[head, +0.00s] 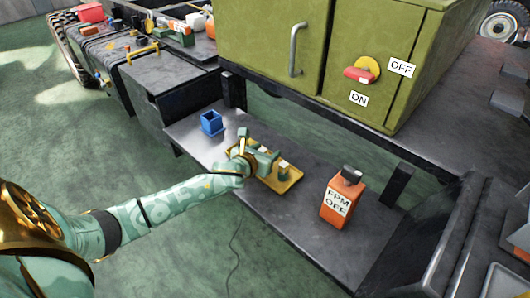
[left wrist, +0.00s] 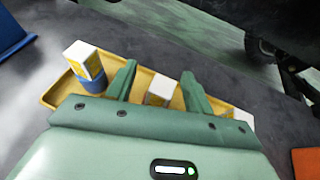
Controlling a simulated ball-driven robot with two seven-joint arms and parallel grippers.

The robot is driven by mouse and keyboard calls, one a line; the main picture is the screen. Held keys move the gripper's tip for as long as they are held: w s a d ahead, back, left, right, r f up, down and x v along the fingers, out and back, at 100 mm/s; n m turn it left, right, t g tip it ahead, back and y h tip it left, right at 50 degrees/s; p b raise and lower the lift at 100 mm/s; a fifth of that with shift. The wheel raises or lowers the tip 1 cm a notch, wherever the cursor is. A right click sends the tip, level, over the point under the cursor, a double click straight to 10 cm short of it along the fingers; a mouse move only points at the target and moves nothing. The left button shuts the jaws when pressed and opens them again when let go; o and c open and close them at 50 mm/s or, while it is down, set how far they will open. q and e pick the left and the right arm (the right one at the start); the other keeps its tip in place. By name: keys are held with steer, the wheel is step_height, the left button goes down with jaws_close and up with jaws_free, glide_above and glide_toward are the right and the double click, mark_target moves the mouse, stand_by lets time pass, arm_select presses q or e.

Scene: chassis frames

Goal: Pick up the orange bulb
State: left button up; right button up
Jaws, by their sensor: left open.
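A yellow tray (head: 291,180) lies on the dark shelf and also shows in the left wrist view (left wrist: 57,94). In the left wrist view it holds a white-topped block with a blue base (left wrist: 88,68), a white and yellow block (left wrist: 160,90) and another white-topped block (left wrist: 241,116) at the right, partly hidden. I cannot tell which one is the orange bulb. My left gripper (left wrist: 158,70) is open above the tray, its fingers on either side of the middle block in the picture. Contact cannot be told. In the head view my left gripper (head: 256,148) covers part of the tray.
A blue open box (head: 211,122) stands left of the tray. An orange box with a lettered label (head: 341,200) stands to its right. The green cabinet (head: 330,55) with a red and yellow switch (head: 362,71) overhangs behind. Bare shelf lies between tray and orange box.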

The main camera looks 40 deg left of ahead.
arm_select(q)
steer(key=shift+w, duration=0.15)
steer(key=c, duration=1.1)
steer(key=shift+o, duration=0.2)
